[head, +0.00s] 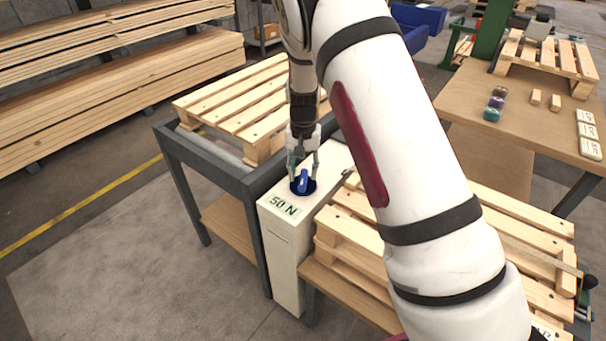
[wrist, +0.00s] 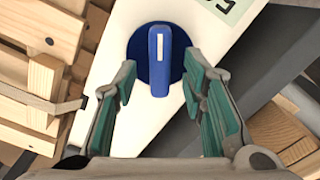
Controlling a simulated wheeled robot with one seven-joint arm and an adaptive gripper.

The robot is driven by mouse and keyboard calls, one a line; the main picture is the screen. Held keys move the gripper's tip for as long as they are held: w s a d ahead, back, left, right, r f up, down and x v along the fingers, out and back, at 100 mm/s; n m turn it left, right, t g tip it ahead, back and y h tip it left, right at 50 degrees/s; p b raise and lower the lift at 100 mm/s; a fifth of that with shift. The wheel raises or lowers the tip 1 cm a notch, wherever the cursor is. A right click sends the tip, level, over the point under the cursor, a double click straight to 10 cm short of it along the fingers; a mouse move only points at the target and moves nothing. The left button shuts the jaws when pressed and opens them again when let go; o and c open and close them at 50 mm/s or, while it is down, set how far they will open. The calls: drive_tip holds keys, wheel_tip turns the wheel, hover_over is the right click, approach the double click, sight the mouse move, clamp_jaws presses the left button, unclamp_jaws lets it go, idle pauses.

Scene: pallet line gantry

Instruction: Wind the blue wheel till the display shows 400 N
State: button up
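The blue wheel (head: 303,184) is a dark blue disc with a raised bar across it, on top of a narrow white cabinet (head: 287,245). In the wrist view the blue wheel (wrist: 160,58) has a white mark on its bar, which points up and down the picture. The display (head: 284,206) in front of the wheel reads 50 N. My gripper (head: 303,170) points down just above the wheel. In the wrist view my gripper (wrist: 165,95) is open, with one green-padded finger on each side of the bar's near end and gaps to both.
Wooden pallets lie on a grey-framed table (head: 205,160) to the left and on a stand to the right of the cabinet. A wooden table (head: 520,125) at the right holds small blocks and cards. Open floor (head: 120,270) lies at the front left.

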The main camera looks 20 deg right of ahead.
sight(303, 176)
wheel_tip(303, 176, up, 10)
idle(0.4)
drive_tip(key=s+r+n+t+y+p, duration=0.15)
drive_tip(key=s+r+p, duration=0.45)
drive_tip(key=s+r, duration=1.45)
drive_tip(key=s+r+n+t+p, duration=0.1)
drive_tip(key=s+r, duration=0.3)
drive_tip(key=s, duration=0.6)
drive_tip(key=s+r+n+t+h+p, duration=0.1)
drive_tip(key=s+r+n+p, duration=0.1)
drive_tip(key=s, duration=0.9)
drive_tip(key=r+p, duration=0.1)
drive_tip(key=p, duration=0.1)
drive_tip(key=shift+d+r+t+p, duration=0.15)
drive_tip(key=shift+r+t+p, duration=0.2)
drive_tip(key=shift+h, duration=0.25)
